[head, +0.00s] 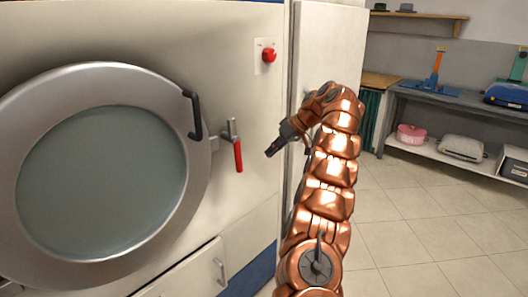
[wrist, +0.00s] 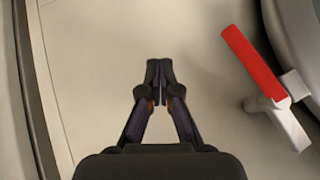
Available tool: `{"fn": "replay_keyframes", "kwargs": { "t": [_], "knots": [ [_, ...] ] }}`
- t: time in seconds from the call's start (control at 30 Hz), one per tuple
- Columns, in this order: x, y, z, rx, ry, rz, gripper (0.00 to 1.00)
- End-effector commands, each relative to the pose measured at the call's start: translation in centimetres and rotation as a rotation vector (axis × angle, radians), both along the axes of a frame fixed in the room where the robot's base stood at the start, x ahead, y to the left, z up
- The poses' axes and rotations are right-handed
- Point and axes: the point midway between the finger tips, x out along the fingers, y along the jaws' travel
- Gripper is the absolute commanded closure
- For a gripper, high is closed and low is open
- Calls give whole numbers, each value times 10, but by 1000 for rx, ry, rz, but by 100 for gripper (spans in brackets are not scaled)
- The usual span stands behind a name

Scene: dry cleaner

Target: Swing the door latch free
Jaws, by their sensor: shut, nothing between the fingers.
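The door latch (head: 237,146) is a grey pivot piece with a red handle hanging down, mounted on the machine front just right of the round door (head: 95,170). It also shows at the right of the wrist view, where the red handle (wrist: 253,62) slants up and left from its pale base. The round door has a metal ring, a tinted window and a black handle (head: 194,116), and appears closed. My gripper (head: 270,152) is shut and empty, to the right of the red handle and apart from it. In the wrist view my gripper (wrist: 159,66) faces bare panel.
A red button (head: 269,55) sits on the panel above my gripper. A lower panel with a handle (head: 219,271) is below the door. At the right stand a grey shelf table (head: 440,97) with irons and a pink item (head: 411,134). The tiled floor there is clear.

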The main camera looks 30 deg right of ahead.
Motion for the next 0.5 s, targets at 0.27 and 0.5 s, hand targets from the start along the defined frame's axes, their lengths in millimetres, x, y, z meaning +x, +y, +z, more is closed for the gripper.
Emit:
{"fn": "replay_keyframes", "kwargs": {
  "t": [0.27, 0.5],
  "knots": [
    [-7, -27, 3, -3, -1, -3, 100],
    [-11, -37, 3, -1, -2, -2, 100]
  ]
}}
